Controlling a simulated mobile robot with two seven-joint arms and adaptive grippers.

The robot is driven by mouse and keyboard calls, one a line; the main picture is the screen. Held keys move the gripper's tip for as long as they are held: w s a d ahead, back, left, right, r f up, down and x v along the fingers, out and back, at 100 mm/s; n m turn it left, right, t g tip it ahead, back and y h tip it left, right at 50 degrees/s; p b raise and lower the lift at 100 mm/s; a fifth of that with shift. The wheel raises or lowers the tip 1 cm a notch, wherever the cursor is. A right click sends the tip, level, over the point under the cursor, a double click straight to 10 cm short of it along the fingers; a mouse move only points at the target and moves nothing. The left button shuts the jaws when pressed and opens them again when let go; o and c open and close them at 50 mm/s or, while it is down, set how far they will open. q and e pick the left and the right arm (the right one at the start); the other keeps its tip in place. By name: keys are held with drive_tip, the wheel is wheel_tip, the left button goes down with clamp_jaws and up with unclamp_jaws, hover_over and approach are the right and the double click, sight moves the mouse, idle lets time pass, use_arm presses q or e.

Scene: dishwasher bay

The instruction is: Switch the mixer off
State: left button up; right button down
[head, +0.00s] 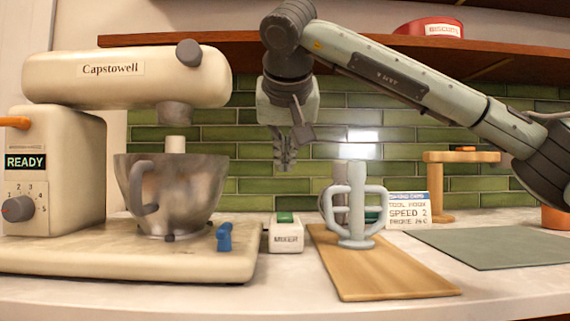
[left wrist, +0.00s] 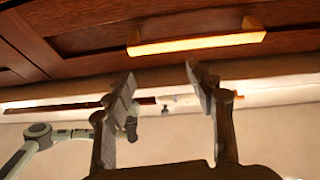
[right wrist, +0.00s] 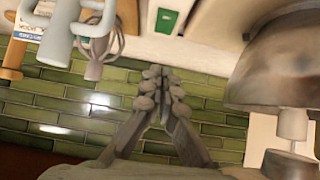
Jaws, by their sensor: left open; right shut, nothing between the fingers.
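The cream mixer (head: 120,78) stands at the left with its head over a metal bowl (head: 185,190). Its display (head: 25,162) reads READY. Its grey dial (head: 18,208) has a red mark on its left side. A white switch box (head: 286,238) labelled MIXER, with a green button (head: 285,217), sits right of the mixer base; the button also shows in the right wrist view (right wrist: 166,20). My right gripper (head: 284,160) is shut and empty, pointing down above the box, apart from it. My left gripper (left wrist: 158,85) is open and empty; the head view does not show it.
A blue lever (head: 224,237) is on the mixer base. Right of the box, a wooden board (head: 375,275) bears a pale-handled tool (head: 357,205). Behind stand a card (head: 408,210) and a wooden stand (head: 440,185). A grey mat (head: 490,250) lies right. A shelf (head: 225,38) runs above.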

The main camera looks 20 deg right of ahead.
hover_over(284, 213)
drive_tip(key=s, duration=0.2)
drive_tip(key=f, duration=0.5)
drive_tip(key=shift+s+a+b, duration=0.15)
drive_tip(key=shift+a+b, duration=0.15)
drive_tip(key=shift+b, duration=0.1)
wheel_tip(284, 213, down, 2)
drive_tip(key=shift+f+b, duration=0.15)
drive_tip(key=shift+b, duration=0.15)
use_arm(q)
drive_tip(key=shift+s+a+r+t+h, duration=0.1)
drive_tip(key=shift+s+a+r+t, duration=0.15)
drive_tip(key=shift+r+t, duration=0.3)
drive_tip(key=shift+s+a+r+t+h, duration=0.1)
drive_tip(key=shift+s+a+r+t, duration=0.15)
drive_tip(key=shift+r+t, duration=0.25)
drive_tip(key=shift+s+a+r+t+h, duration=0.1)
drive_tip(key=shift+s+a+r+t, duration=0.15)
drive_tip(key=shift+r+t, duration=0.25)
use_arm(e)
drive_tip(key=shift+f, duration=0.5)
use_arm(q)
drive_tip(key=shift+r, duration=0.1)
